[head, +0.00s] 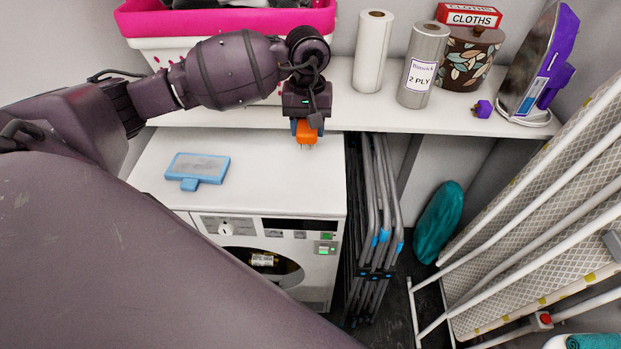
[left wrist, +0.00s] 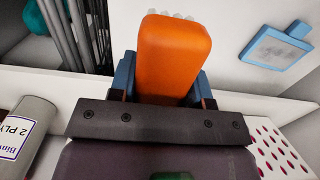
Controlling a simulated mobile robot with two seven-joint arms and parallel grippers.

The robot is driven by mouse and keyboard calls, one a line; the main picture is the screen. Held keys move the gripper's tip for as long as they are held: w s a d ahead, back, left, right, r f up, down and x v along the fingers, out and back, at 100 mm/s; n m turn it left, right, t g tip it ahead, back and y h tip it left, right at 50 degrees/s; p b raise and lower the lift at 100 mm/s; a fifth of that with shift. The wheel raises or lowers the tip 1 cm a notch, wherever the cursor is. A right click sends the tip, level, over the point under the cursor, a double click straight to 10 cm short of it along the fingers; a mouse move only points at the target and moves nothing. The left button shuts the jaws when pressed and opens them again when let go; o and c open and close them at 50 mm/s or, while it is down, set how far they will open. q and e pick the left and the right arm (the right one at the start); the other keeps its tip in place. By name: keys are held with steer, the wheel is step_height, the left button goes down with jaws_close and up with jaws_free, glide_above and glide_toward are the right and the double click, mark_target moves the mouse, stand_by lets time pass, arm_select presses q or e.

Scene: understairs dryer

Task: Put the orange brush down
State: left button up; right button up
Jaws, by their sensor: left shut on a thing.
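The orange brush (head: 306,132) is in my left gripper (head: 305,124), over the right part of the white dryer top (head: 260,165). In the left wrist view the orange brush (left wrist: 174,58) sits between the two blue fingers, and the left gripper (left wrist: 165,85) is shut on it. Pale bristles show at its far end. I cannot tell whether the bristles touch the dryer top. My right gripper is not in view.
A blue lint filter-like piece (head: 197,168) lies on the dryer top at left, with clear room between it and the brush. A white shelf (head: 345,115) runs behind, holding a pink-rimmed basket (head: 150,25) and paper rolls (head: 373,50). Folded grey frames (head: 375,210) stand right of the dryer.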

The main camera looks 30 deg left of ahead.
mark_target(308, 184)
arm_select(q)
step_height(308, 184, down, 16)
steer(key=shift+f, duration=0.1)
stand_by(0.5)
steer(key=shift+f, duration=0.15)
steer(key=o, duration=1.2)
